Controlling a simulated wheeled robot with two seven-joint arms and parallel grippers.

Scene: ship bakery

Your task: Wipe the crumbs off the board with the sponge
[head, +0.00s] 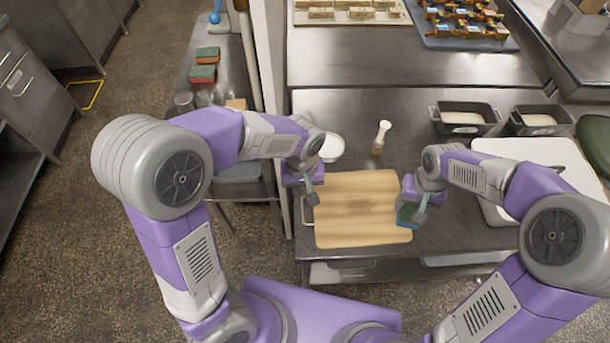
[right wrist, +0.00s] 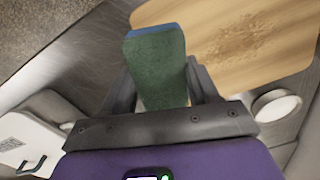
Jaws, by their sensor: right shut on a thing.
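The wooden board (head: 350,232) lies on the steel counter, with a brownish patch of crumbs (head: 358,204) near its middle. The board also shows in the right wrist view (right wrist: 285,62), with the crumbs (right wrist: 232,38) spread on it. My right gripper (head: 412,212) is at the board's right edge, shut on a green and blue sponge (right wrist: 156,70). I cannot tell whether the sponge touches the board. My left gripper (head: 312,196) hangs by the board's left edge, and its fingers are too small to read.
A white bowl (head: 331,148) and a pale-handled brush (head: 381,137) stand behind the board. Dark loaf tins (head: 466,131) and a white lid or board (head: 530,152) are at the right. More sponges (head: 203,74) lie on the left shelf.

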